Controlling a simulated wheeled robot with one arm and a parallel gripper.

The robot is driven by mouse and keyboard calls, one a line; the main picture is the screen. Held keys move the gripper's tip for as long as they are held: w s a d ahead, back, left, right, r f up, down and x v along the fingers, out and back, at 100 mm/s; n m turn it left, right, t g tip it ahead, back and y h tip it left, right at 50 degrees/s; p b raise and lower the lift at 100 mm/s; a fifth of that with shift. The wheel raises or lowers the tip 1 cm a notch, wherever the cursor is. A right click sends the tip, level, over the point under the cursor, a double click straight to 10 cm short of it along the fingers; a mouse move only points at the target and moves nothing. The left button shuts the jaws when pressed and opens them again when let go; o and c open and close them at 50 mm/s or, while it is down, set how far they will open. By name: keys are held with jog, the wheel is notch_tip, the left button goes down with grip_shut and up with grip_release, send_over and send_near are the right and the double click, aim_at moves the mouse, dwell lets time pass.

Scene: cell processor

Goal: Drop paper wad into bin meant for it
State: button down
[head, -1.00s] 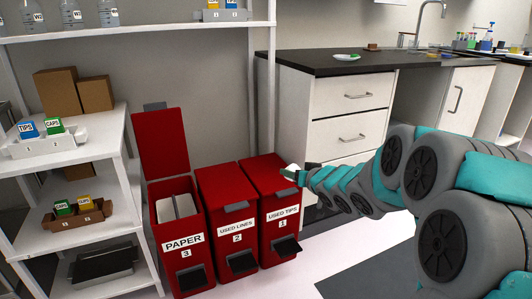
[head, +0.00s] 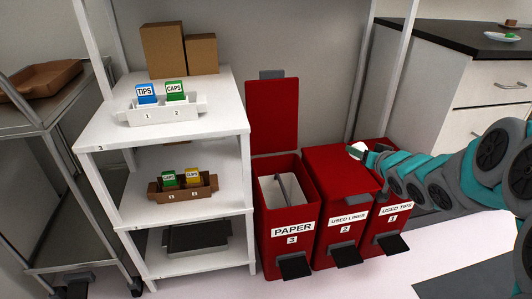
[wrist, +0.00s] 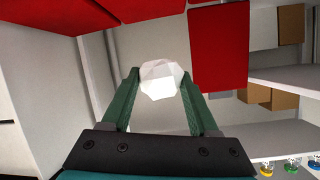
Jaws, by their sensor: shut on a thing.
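The white paper wad (wrist: 160,80) is held between the two green fingers of my gripper (wrist: 160,88) in the wrist view. In the head view the wad (head: 356,150) shows at the tip of my gripper (head: 366,153), above the bin labelled USED LINES 2 (head: 340,176). The red bin labelled PAPER 3 (head: 291,231) stands to the left of the gripper. Its lid (head: 272,115) is raised upright at the back, and a light inner liner with a divider shows inside.
The bin labelled USED TIPS 1 (head: 394,210) stands at the right, partly behind my arm. The USED LINES lid is shut. A white shelf unit (head: 205,128) with boxes and trays stands left of the bins. A dark-topped counter (head: 440,38) is at the right.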

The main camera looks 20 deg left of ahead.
jog(key=s+a+f+n+g+y, duration=0.2)
jog(key=a, duration=1.1)
jog(key=s+a+f+n+g+y, duration=0.1)
jog(key=s+a+f+n+y, duration=0.15)
jog(key=a, duration=1.05)
notch_tip(320, 180, down, 10)
jog(key=b, duration=1.1)
jog(key=shift+s+a+r, duration=0.15)
jog(key=shift+s+a, duration=0.05)
jog(key=shift+r, duration=0.1)
jog(key=shift+w+d+p, duration=1.2)
jog(key=shift+w+p, duration=0.25)
jog(key=shift+p, duration=0.95)
jog(key=shift+c, duration=0.4)
grip_release()
